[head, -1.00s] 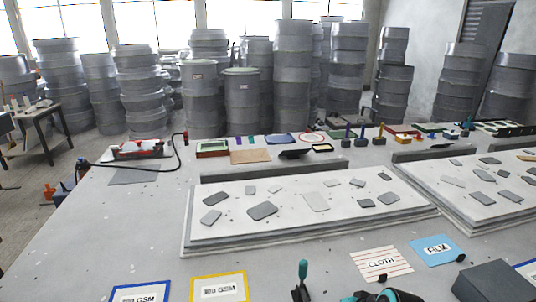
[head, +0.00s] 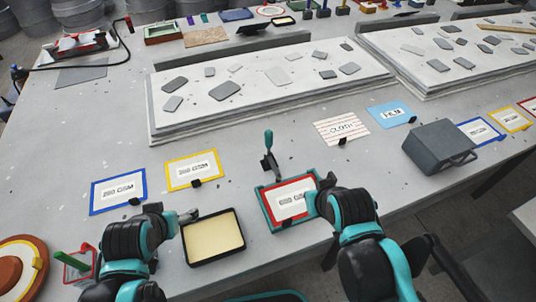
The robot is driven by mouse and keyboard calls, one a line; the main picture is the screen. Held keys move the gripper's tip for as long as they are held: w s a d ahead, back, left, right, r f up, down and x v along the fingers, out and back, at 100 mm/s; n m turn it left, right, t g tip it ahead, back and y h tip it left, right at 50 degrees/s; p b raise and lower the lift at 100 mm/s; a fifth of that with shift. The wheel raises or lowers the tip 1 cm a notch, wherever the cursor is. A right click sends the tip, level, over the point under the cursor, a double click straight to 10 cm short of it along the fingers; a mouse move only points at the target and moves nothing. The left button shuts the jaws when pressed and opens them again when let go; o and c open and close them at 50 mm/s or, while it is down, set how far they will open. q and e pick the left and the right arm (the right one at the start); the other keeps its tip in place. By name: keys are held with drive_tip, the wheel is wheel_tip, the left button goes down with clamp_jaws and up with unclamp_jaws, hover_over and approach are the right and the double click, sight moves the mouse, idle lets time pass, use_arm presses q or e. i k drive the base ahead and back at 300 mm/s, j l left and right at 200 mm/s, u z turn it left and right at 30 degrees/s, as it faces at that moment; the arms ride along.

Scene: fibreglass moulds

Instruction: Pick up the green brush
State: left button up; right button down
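A bright green handle (head: 72,259) lies tilted at the lower left by a red-edged frame (head: 80,268); it may be the green brush, but its lower end is unclear. A teal-handled tool (head: 268,141) stands upright above the red-bordered card (head: 291,199); I cannot tell whether it is a brush. My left gripper (head: 184,215) is beside the black-rimmed tray (head: 213,209), to the right of the green handle and apart from it. My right gripper (head: 318,192) is at the right edge of the red-bordered card. Neither visibly holds anything; their finger openings are unclear.
A pale mould slab (head: 160,128) with grey pieces spans the back. Blue (head: 98,206) and yellow (head: 172,183) bordered cards lie left, with the cloth card (head: 341,128) and a dark grey box (head: 438,143) right. A round brown item (head: 20,258) is at the left edge.

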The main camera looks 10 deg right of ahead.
sight(85, 270)
drive_tip(key=k+j+u, duration=0.1)
drive_tip(key=u, duration=0.35)
drive_tip(key=j+u, duration=0.3)
drive_tip(key=u, duration=0.15)
drive_tip(key=k+j+u, duration=0.1)
drive_tip(key=j+u, duration=0.15)
drive_tip(key=u, duration=0.25)
drive_tip(key=z, duration=1.85)
drive_tip(key=u, duration=1.85)
drive_tip(key=i+j+u, duration=0.1)
drive_tip(key=j, duration=0.3)
